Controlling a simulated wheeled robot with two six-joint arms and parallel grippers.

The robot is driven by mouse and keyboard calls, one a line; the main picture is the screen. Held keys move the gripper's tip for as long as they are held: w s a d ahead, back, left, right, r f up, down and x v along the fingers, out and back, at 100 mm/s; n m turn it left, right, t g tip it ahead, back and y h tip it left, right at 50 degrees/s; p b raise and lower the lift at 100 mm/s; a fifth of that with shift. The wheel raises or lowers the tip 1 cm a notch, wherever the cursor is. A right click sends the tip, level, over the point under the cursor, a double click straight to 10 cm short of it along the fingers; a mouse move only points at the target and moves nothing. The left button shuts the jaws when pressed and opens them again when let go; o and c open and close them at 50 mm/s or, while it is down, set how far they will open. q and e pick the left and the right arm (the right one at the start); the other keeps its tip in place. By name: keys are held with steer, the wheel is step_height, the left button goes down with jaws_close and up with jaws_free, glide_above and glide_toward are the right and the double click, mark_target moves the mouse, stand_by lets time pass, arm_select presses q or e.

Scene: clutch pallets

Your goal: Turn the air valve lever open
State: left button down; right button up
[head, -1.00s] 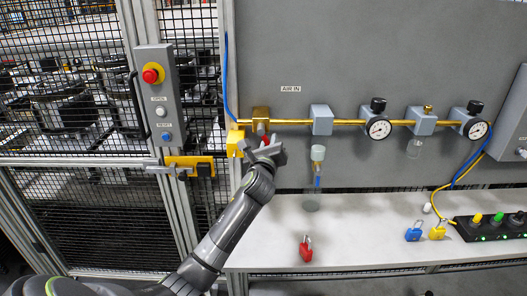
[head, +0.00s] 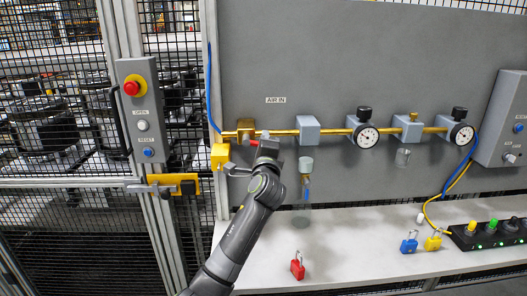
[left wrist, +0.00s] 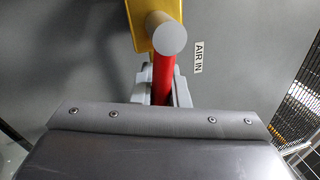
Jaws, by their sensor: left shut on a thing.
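The brass air valve (head: 246,126) sits on the yellow pipe at the left of the grey panel, below and left of the AIR IN label. Its red lever (head: 254,143) points right and slightly down, just under the pipe. My left gripper (head: 264,148) is at the lever and hides its outer part. In the left wrist view, the red lever (left wrist: 163,78) runs between the grey jaws (left wrist: 162,90), which are shut on it. A grey round stub (left wrist: 168,36) and part of the yellow valve body (left wrist: 138,22) show above. My right gripper is out of view.
A grey block (head: 307,131) and gauges (head: 366,136) follow along the pipe to the right. A clear-bowled unit (head: 305,170) hangs close right of my gripper. A yellow block (head: 220,156) is left. Padlocks, one red (head: 297,267), lie on the white shelf (head: 345,250).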

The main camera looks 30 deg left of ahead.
arm_select(q)
steer(key=shift+r+n+y+b, duration=0.15)
steer(key=shift+r+n+b, duration=0.1)
steer(key=shift+n, duration=0.45)
steer(key=shift+r+n+y+b, duration=0.15)
steer(key=shift+r+n+b, duration=0.1)
steer(key=shift+n, duration=0.45)
steer(key=shift+r, duration=0.1)
steer(key=c, duration=1.4)
jaws_free()
steer(key=b+v, duration=0.4)
steer(key=v, duration=1.3)
steer(key=shift+d, duration=0.2)
steer(key=shift+s, duration=0.15)
